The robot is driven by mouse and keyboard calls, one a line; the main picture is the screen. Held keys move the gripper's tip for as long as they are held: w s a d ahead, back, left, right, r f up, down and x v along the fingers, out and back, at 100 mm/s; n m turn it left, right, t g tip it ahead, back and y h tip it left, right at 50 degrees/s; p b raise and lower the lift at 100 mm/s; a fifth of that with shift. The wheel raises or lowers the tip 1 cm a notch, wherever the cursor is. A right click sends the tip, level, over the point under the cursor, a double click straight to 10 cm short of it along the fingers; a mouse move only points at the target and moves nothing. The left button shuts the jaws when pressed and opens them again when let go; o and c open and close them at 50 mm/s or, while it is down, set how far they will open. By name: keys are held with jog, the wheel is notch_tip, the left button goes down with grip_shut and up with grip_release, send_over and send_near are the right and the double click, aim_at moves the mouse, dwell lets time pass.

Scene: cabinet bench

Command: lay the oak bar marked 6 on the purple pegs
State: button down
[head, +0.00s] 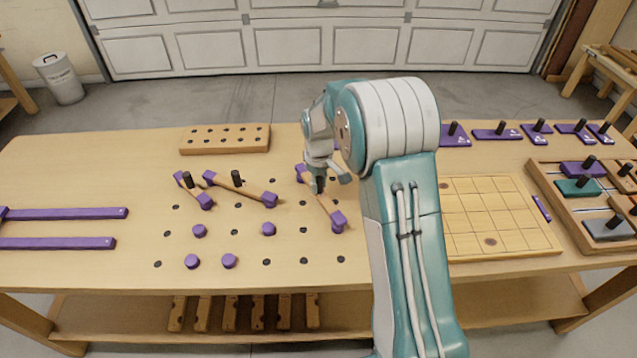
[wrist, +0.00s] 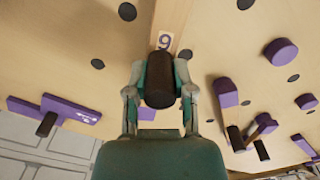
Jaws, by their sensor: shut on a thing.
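My gripper (head: 318,188) is shut on the black knob (wrist: 160,80) of an oak bar (head: 322,203) with purple ends. The bar slants from upper left to lower right. Its mark (wrist: 165,41) looks like a 9 in the wrist view, where the scene is upside down, so it fits a 6. I cannot tell whether the bar is lifted or resting. Loose-standing round purple pegs show at the left: two in the upper row (head: 199,231) (head: 268,229) and two in the lower row (head: 192,261) (head: 229,260).
Two other knobbed oak bars with purple ends, a short one (head: 194,190) and a longer one (head: 240,187), lie left of my gripper. A drilled block (head: 225,139) stands behind. Purple rails (head: 60,243) lie far left. A grid board (head: 490,215) and tray (head: 565,215) are right.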

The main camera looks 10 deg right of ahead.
jog(key=shift+f, duration=0.7)
dwell(1.1)
jog(key=shift+c, duration=2)
grip_release()
jog(key=o, duration=0.4)
jog(key=shift+r, duration=4)
